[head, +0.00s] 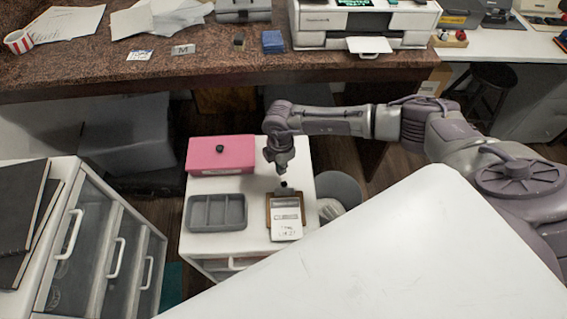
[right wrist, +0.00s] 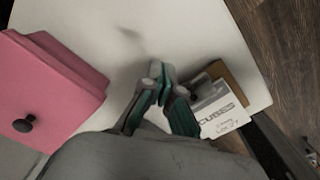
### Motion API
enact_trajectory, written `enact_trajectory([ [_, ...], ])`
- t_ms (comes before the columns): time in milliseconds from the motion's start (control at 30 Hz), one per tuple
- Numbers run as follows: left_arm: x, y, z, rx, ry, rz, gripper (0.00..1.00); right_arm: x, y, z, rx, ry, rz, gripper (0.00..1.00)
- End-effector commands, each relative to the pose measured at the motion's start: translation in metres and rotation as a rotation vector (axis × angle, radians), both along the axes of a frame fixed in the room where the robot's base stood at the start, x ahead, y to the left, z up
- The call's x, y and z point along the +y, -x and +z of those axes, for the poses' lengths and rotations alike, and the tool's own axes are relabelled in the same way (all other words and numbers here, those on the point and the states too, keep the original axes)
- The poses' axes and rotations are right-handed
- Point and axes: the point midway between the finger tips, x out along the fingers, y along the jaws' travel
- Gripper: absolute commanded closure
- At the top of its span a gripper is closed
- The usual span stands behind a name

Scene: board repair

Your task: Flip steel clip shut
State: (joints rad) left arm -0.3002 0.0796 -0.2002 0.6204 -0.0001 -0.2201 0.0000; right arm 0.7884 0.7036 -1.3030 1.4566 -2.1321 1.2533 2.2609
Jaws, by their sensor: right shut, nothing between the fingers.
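A small brown clipboard (head: 268,212) lies on the white cabinet top, with a white lettered card (head: 287,231) on it. It also shows in the right wrist view (right wrist: 235,80), beside the card (right wrist: 226,118). The grey steel clip (head: 285,193) is at the clipboard's far end; I cannot tell its angle. My right gripper (head: 283,182) points down just beyond the clip. In the right wrist view the gripper (right wrist: 160,72) has its fingertips together, empty, left of the clip (right wrist: 196,84). Whether they touch it is unclear. My left gripper is out of view.
A pink box (head: 220,155) with a black knob stands at the back left of the cabinet top. A grey divided tray (head: 217,212) lies left of the clipboard. A grey bin (head: 340,188) stands right of the cabinet. A brown counter (head: 200,70) runs behind.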

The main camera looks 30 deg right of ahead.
Motion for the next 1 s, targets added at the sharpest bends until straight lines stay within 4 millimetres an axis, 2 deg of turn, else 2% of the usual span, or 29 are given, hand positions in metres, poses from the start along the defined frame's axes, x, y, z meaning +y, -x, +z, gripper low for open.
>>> enact_trajectory([
  [167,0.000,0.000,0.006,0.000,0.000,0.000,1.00,0.000,0.000,0.007,0.000,0.000,0.000,1.00],
  [1000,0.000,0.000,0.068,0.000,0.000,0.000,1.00,0.000,0.000,0.074,0.001,-0.001,0.000,1.00],
])
